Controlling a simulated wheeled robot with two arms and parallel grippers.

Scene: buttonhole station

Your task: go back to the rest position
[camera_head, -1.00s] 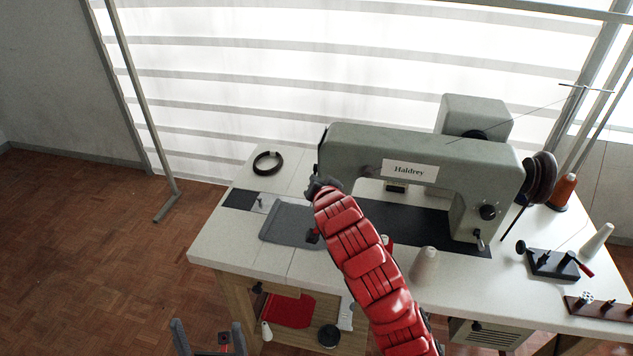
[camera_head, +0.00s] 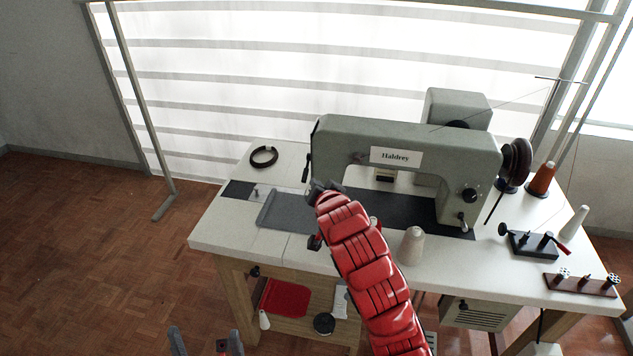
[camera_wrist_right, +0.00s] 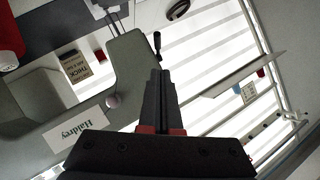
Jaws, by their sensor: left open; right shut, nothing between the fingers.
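My left gripper (camera_head: 206,342) shows at the bottom left of the head view. Its two dark fingers are apart with nothing between them, over the floor in front of the table. In the head view the right fingertips are hard to make out.
The white table (camera_head: 222,228) carries a dark ring (camera_head: 264,157), a grey cloth piece (camera_head: 285,212), a pale cone (camera_head: 412,246), an orange spool (camera_head: 541,178) and a rack (camera_head: 580,285). A red piece (camera_head: 284,297) lies underneath. The floor at left is clear.

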